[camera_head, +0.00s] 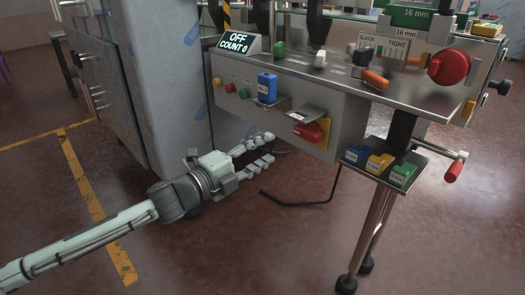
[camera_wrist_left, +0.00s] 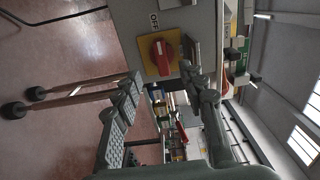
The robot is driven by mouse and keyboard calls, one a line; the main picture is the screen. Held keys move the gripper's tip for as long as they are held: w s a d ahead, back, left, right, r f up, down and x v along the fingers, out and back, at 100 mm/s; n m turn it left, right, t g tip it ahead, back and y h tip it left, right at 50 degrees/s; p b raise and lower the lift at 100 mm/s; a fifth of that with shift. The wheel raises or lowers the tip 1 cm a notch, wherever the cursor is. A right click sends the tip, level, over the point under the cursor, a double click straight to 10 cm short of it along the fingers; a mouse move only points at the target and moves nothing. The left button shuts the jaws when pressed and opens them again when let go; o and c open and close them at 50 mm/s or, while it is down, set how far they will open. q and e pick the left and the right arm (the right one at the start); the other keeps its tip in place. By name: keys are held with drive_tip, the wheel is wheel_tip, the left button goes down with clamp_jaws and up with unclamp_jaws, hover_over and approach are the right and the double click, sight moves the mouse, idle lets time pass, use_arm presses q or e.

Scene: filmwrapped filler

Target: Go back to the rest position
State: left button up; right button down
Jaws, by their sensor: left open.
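My left gripper (camera_head: 268,148) reaches in from the lower left in the head view, open with nothing between its fingers. It is just below and left of the front panel (camera_head: 230,71) of a grey machine. In the left wrist view the open fingers (camera_wrist_left: 165,85) spread in front of the panel. A red rotary switch on a yellow plate (camera_wrist_left: 160,55) is beyond them, beside the printed word OFF. The same red switch (camera_head: 308,131) shows in the head view, partly under a metal flap. My right gripper is not in view.
A steel cabinet (camera_head: 170,75) stands behind my left arm. A small shelf holds blue, yellow and green blocks (camera_head: 378,162). A bent black rod (camera_head: 300,204) hangs low beside copper-coloured legs (camera_head: 372,225). A red-handled crank (camera_head: 454,170) juts out right. Open floor lies in front.

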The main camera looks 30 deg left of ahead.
use_arm(q)
drive_tip(key=s+a+f+n+g+y, duration=0.2)
drive_tip(key=s+f+n+y, duration=0.15)
drive_tip(key=f, duration=0.35)
drive_tip(key=s+a+f+n+g+y, duration=0.2)
drive_tip(key=f+n, duration=0.3)
drive_tip(key=f, duration=0.3)
drive_tip(key=s+a+f+n+g+y, duration=0.2)
drive_tip(key=f+n+y, duration=0.1)
drive_tip(key=f+n, duration=0.3)
drive_tip(key=s+d+f+n+g, duration=0.2)
drive_tip(key=s+f+g, duration=0.2)
drive_tip(key=s+f, duration=0.3)
drive_tip(key=s+d+f+n+g+p, duration=0.1)
drive_tip(key=s+d+f+n+g, duration=0.1)
drive_tip(key=s+f, duration=0.6)
drive_tip(key=s+n+g+h, duration=0.1)
drive_tip(key=s+g, duration=0.1)
drive_tip(key=s, duration=0.1)
drive_tip(key=shift+d+n, duration=0.35)
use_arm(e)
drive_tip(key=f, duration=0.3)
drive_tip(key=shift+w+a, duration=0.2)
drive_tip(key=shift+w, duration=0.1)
use_arm(q)
drive_tip(key=shift+w, duration=0.1)
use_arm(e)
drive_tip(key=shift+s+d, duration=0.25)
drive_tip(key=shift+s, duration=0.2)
